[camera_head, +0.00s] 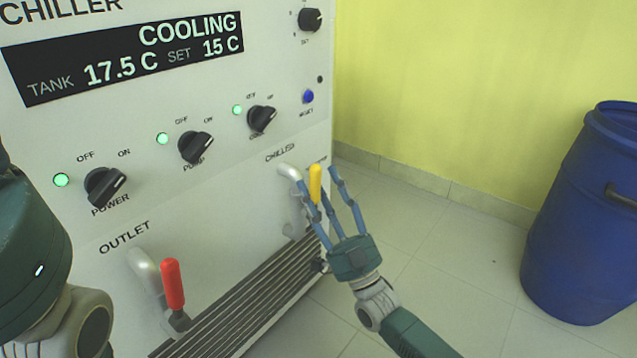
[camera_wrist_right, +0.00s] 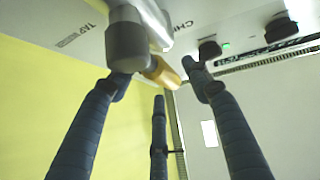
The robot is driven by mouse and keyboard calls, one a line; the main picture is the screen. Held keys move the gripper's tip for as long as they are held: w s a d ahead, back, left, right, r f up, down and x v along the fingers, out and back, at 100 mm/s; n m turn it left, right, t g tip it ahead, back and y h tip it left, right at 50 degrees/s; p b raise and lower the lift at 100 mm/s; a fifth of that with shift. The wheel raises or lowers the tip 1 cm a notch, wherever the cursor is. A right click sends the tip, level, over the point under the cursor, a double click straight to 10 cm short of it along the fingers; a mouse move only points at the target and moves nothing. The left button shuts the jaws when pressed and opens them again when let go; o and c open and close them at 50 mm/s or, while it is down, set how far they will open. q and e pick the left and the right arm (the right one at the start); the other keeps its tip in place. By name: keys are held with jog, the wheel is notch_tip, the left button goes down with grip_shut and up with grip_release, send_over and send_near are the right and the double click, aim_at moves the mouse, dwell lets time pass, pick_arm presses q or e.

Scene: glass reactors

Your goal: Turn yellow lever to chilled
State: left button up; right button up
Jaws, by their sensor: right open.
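The yellow lever (camera_head: 315,183) sits on a pipe fitting on the chiller's lower front, near its right edge. In the head view its handle stands upright, to the right of the CHILLED label (camera_head: 280,153); the second label is partly covered. My right gripper (camera_head: 322,186) is open, its blue fingers spread around and just beside the lever. In the right wrist view the yellow lever (camera_wrist_right: 162,73) shows between the fingertips of the right gripper (camera_wrist_right: 157,84); contact cannot be told. My left gripper is not in view.
A red lever (camera_head: 172,285) stands at the OUTLET pipe, lower left. Black knobs (camera_head: 195,147) and a display (camera_head: 125,58) are on the chiller panel above. A blue barrel (camera_head: 580,215) stands at the right. The floor between is clear.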

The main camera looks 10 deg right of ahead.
jog(key=v, duration=1.1)
